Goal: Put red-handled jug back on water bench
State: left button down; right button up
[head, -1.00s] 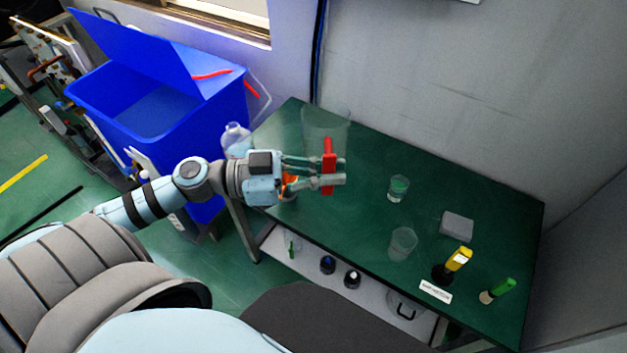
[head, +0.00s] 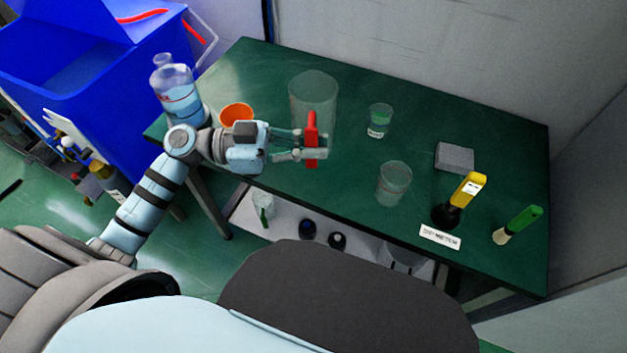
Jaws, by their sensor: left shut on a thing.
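The jug (head: 314,92) is a clear, tall vessel with a red handle (head: 311,140) facing me. My left gripper (head: 312,147) is shut on the red handle and holds the jug upright over the left part of the green-topped water bench (head: 400,215). I cannot tell whether the jug's base touches the bench top; the handle and fingers hide part of its lower side. My right gripper does not show.
On the bench stand two clear beakers (head: 379,120) (head: 394,183), a grey block (head: 454,157), a yellow meter (head: 468,190), a green-handled tool (head: 523,222), a label (head: 440,237) and an orange cup (head: 236,113). A large bottle (head: 176,88) and blue bin (head: 110,85) are at left.

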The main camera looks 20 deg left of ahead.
pick_arm(q)
notch_tip(320, 180, down, 8)
jog(key=b, duration=0.2)
jog(key=shift+r+b, duration=0.1)
jog(key=shift+b, duration=0.2)
jog(key=shift+r, duration=0.1)
jog(key=c, duration=1.8)
grip_release()
jog(key=p+v, duration=0.1)
jog(key=v, duration=1.1)
